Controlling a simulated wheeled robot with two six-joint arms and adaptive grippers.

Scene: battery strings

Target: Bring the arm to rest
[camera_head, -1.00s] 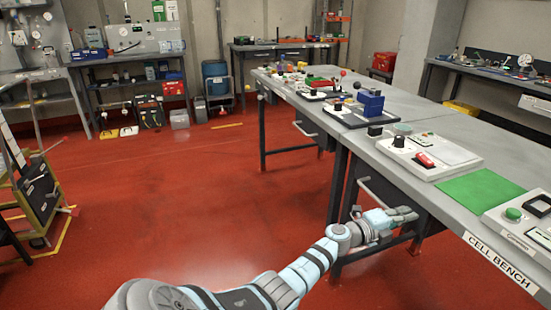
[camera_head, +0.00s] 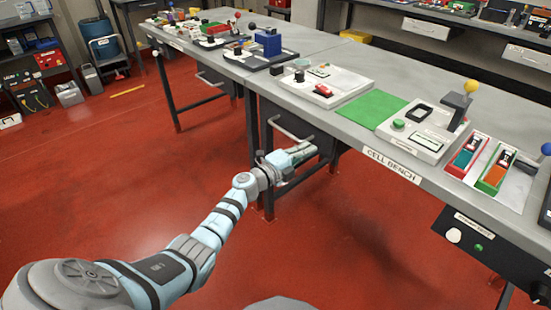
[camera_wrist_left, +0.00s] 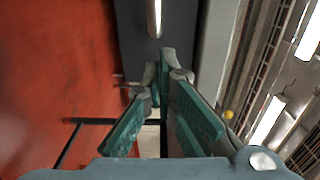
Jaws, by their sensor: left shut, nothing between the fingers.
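My left gripper (camera_head: 312,149) is in front of the long grey bench (camera_head: 350,62), below the level of its top. It is shut and empty, close to the bar handle (camera_head: 288,128) of the drawer under the bench. I cannot tell whether it touches the handle. In the left wrist view the gripper's green-padded fingers (camera_wrist_left: 160,88) have nothing held between them, and a light bar (camera_wrist_left: 154,18) shows beyond them. My right gripper is in neither view.
A black control box (camera_head: 475,240) hangs under the bench at right. The red floor (camera_head: 120,190) left of my arm is clear.

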